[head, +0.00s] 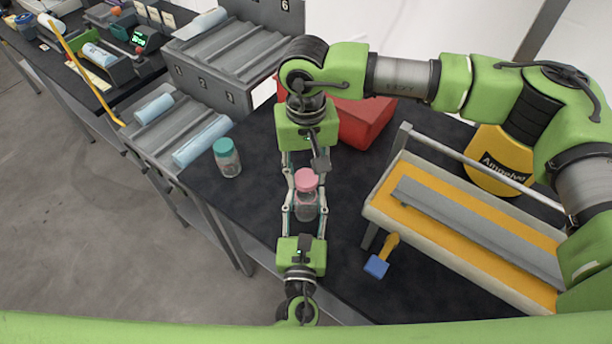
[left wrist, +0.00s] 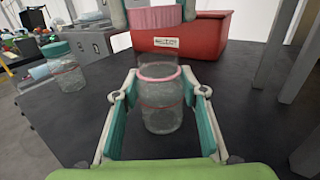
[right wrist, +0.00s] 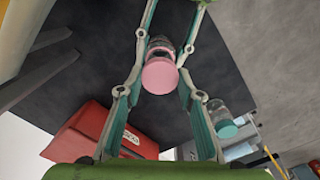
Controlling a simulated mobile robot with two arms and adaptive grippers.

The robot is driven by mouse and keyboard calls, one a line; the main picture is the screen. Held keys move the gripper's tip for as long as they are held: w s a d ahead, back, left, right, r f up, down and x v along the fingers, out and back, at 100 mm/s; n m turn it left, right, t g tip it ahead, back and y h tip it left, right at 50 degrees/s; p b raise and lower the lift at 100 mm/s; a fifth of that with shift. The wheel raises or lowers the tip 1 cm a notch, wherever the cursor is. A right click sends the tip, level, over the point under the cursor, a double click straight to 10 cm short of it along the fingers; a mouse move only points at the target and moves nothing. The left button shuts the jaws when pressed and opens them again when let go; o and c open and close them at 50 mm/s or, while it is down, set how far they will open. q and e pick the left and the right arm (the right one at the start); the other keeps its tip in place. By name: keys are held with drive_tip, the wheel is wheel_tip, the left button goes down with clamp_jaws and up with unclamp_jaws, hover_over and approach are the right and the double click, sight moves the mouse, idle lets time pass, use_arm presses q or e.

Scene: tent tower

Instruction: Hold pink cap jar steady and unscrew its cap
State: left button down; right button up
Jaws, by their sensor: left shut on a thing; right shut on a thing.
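The pink cap jar (head: 306,208) is a clear jar standing upright between my two grippers over the dark table. My left gripper (head: 306,216) comes from the near side and is shut on the jar's body (left wrist: 162,118). Its fingers lie either side of the body in the left wrist view. My right gripper (head: 305,179) comes from the far side and is shut on the pink cap (head: 306,180), which also shows in the right wrist view (right wrist: 160,77). In the left wrist view a clear stretch shows between the cap (left wrist: 155,18) and a pink ring on the jar; I cannot tell whether the cap touches the jar.
A teal-capped jar (head: 227,158) stands left on the dark table (head: 250,205). A red bin (head: 362,122) is behind my right gripper. A blue-headed tool (head: 377,266) and an orange-and-grey trough (head: 470,228) are at right. Roller racks (head: 232,58) stand at back left.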

wheel_tip(320, 180, up, 2)
drive_tip(key=shift+r, duration=0.1)
use_arm(q)
drive_tip(key=c, duration=1.2)
unclamp_jaws()
drive_tip(key=shift+s, duration=0.15)
